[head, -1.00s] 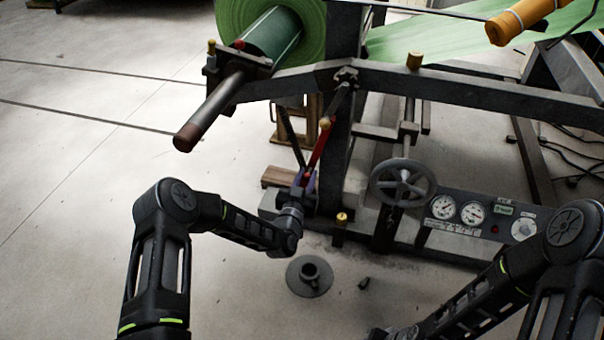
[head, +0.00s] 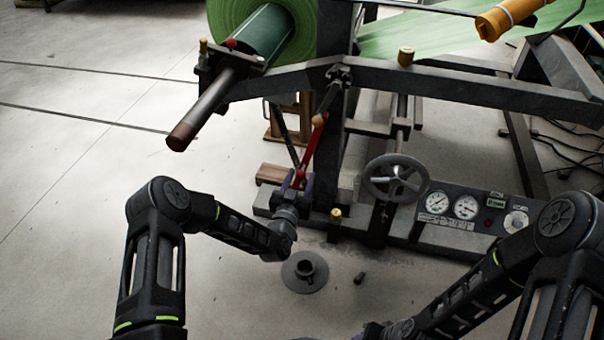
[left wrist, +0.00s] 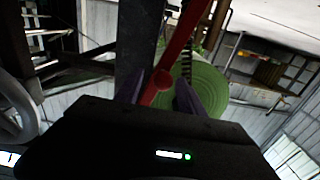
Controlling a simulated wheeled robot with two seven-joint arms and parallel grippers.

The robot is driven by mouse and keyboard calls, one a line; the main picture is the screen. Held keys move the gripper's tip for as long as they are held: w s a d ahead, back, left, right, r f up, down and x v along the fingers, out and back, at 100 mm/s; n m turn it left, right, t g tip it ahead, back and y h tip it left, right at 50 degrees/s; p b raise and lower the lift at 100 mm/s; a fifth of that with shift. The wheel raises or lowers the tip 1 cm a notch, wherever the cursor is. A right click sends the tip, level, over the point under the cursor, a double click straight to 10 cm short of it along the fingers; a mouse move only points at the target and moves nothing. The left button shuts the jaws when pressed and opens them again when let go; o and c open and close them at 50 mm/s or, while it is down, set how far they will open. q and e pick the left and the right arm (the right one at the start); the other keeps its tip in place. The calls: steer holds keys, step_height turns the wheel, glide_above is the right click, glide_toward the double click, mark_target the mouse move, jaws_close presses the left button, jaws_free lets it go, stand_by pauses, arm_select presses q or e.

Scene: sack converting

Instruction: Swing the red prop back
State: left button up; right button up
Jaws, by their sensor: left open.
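The red prop (head: 312,150) is a slim red bar with a tan knob at its upper end. It stands tilted beside the dark upright of the machine frame, below the green roll. My left gripper (head: 296,180) is at the prop's lower end, with its jaws open. In the left wrist view the red prop (left wrist: 174,55) runs down between the two purple fingers (left wrist: 160,98), and a round red end shows there. Whether a finger touches it I cannot tell. My right gripper (head: 385,330) is at the bottom edge of the head view, and its jaws cannot be made out.
The green roll (head: 225,30) sits on a shaft (head: 205,115) jutting to the left above my left arm. A handwheel (head: 396,178) and gauge panel (head: 470,210) stand to the right. A dark flanged piece (head: 304,272) lies on the floor. Floor at left is clear.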

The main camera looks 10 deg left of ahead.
arm_select(q)
steer(key=s, duration=0.1)
steer(key=s+p, duration=0.1)
steer(key=s, duration=0.3)
steer(key=shift+s+a+p, duration=0.25)
steer(key=shift+p, duration=0.05)
steer(key=shift+s, duration=0.35)
arm_select(e)
steer(key=shift+s+a+r, duration=0.1)
steer(key=shift+s+r, duration=0.1)
steer(key=shift+r, duration=0.65)
